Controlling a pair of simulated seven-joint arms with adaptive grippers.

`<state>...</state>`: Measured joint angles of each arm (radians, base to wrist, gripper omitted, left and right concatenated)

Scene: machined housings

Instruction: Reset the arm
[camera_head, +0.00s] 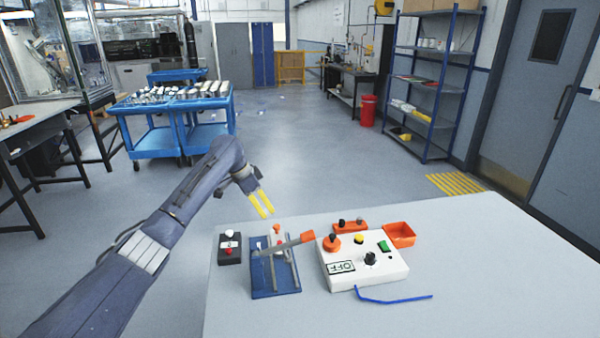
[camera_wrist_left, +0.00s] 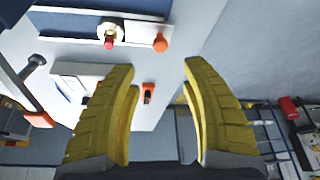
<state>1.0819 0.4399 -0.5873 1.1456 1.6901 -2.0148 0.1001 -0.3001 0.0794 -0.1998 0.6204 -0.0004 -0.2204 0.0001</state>
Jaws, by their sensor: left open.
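My left arm comes in from the lower left in the head view. Its gripper (camera_head: 268,214) has yellow fingers and hangs at the far left edge of the grey table (camera_head: 480,270), beyond the small control boxes. In the left wrist view the two yellow fingers (camera_wrist_left: 160,66) stand wide apart with nothing between them. The gripper is open and empty, apart from the boxes. My right gripper is in neither view.
On the table are a dark box with buttons (camera_head: 230,254), a blue stand with a lever (camera_head: 273,280), a white control box (camera_head: 385,272), an orange tray (camera_head: 399,234) and a blue hex key (camera_head: 392,299). The table's right side is clear. A blue cart (camera_head: 157,139) stands behind.

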